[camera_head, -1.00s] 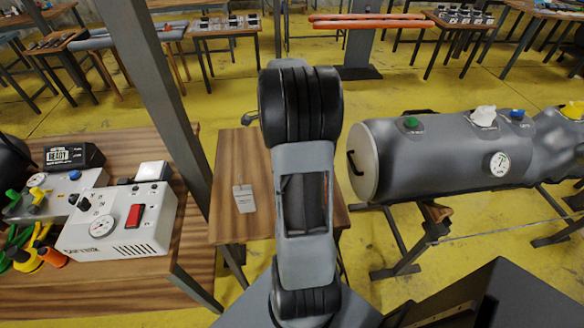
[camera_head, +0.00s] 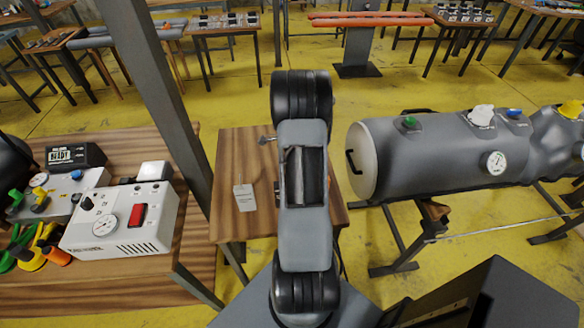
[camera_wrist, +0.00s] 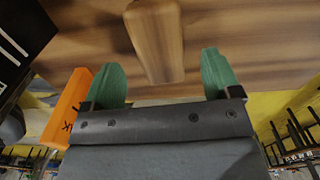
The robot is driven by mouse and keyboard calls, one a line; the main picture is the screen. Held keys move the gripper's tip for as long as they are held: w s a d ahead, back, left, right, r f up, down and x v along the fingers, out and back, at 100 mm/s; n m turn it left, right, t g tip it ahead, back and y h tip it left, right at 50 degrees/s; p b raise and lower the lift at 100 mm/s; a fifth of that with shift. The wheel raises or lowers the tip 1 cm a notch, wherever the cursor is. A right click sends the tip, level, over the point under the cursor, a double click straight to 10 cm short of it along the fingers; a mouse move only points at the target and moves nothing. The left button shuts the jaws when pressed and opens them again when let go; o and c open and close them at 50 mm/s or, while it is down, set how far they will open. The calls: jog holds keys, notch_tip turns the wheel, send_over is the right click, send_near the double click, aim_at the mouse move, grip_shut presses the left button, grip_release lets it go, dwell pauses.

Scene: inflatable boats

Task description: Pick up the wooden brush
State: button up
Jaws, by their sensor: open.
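The wooden brush (camera_wrist: 155,38) shows in the wrist view as a smooth, light brown wooden piece with a rounded end, in front of a wood-grained surface. My gripper (camera_wrist: 163,77) has two green fingertips spread wide apart. The brush's rounded end lies between and slightly beyond the fingertips, with a gap to each side. Nothing is held. In the head view my arm hides the gripper and the brush.
In the head view a small wooden table (camera_head: 228,160) with a white tag (camera_head: 244,197) stands under my arm. A grey metal post (camera_head: 165,90) and a white control box (camera_head: 122,220) are on the left. A grey cylinder (camera_head: 430,160) stands right. An orange object (camera_wrist: 68,108) is near the left finger.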

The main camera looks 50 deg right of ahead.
jog(key=shift+f+p, duration=0.3)
jog(key=shift+f, duration=1.5)
jog(key=c, duration=1.1)
